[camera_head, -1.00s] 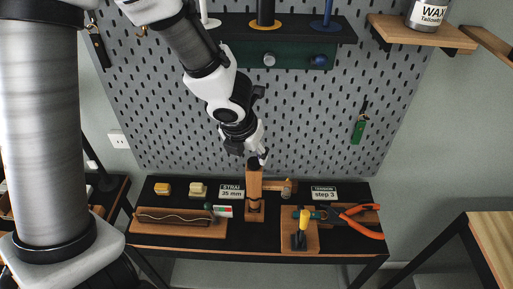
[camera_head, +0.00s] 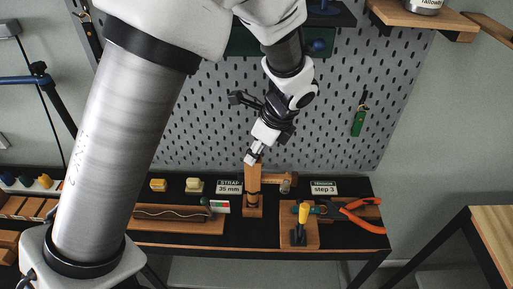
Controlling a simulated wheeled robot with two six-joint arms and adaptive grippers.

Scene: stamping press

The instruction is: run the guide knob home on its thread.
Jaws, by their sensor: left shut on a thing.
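My left gripper (camera_head: 253,158) reaches down from the upper right to the top of an upright wooden post (camera_head: 253,185) on the black bench. Its fingers are shut at the post's top end. The guide knob appears to be between them; the fingers hide it, so I cannot tell how far it sits on its thread. A wooden arm (camera_head: 272,177) runs right from the post to a small brownish round part at its end. My right gripper is not in view.
A yellow-handled tool (camera_head: 304,213) stands on a wooden block right of the post, beside orange-handled pliers (camera_head: 360,217). A wooden tray (camera_head: 175,218) holds a pale cord at left. Labels read strap 35 mm (camera_head: 229,187) and tension step 3 (camera_head: 324,187). A pegboard (camera_head: 215,120) stands behind.

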